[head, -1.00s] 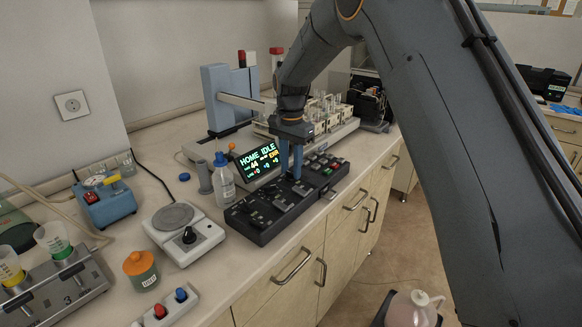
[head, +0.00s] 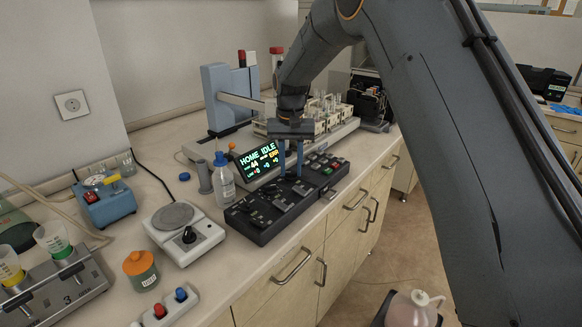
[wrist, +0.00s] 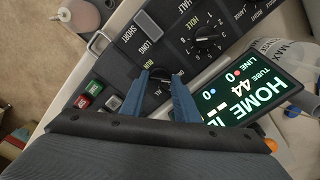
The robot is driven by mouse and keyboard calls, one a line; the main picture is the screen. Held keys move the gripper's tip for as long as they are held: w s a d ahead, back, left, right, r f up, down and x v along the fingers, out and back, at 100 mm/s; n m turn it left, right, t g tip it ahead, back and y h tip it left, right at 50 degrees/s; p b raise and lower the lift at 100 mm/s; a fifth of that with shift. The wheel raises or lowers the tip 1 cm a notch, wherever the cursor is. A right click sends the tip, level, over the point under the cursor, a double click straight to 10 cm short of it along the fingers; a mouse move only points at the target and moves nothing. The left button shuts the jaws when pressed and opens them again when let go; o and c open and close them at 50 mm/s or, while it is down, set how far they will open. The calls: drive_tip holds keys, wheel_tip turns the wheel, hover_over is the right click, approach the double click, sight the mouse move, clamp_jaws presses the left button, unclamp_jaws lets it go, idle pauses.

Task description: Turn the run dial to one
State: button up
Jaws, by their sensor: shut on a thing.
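The run dial (wrist: 159,81) is a small black knob on the black control panel (wrist: 180,58), beside the labels RUN and ALL in the wrist view. My gripper (wrist: 160,78) has its two blue fingers on either side of the knob and is shut on it. The fingers partly cover the dial's markings, so I cannot read its setting surely. In the head view my gripper (head: 290,174) points down onto the panel (head: 262,232), and the dial is hidden there. The lit display (head: 258,160) reads HOME IDLE.
A white wash bottle (head: 224,178) stands close left of the panel. Red and green buttons (wrist: 88,95) and a larger knob (wrist: 205,40) sit near the dial. A sampler with a rack (head: 318,112) stands behind. A hotplate (head: 184,232) is at the left.

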drive_tip(key=shift+n, duration=1.1)
drive_tip(key=o, duration=1)
drive_tip(key=shift+o, duration=0.2)
drive_tip(key=shift+r, duration=0.1)
wheel_tip(320, 180, up, 8)
drive_tip(key=b, duration=0.2)
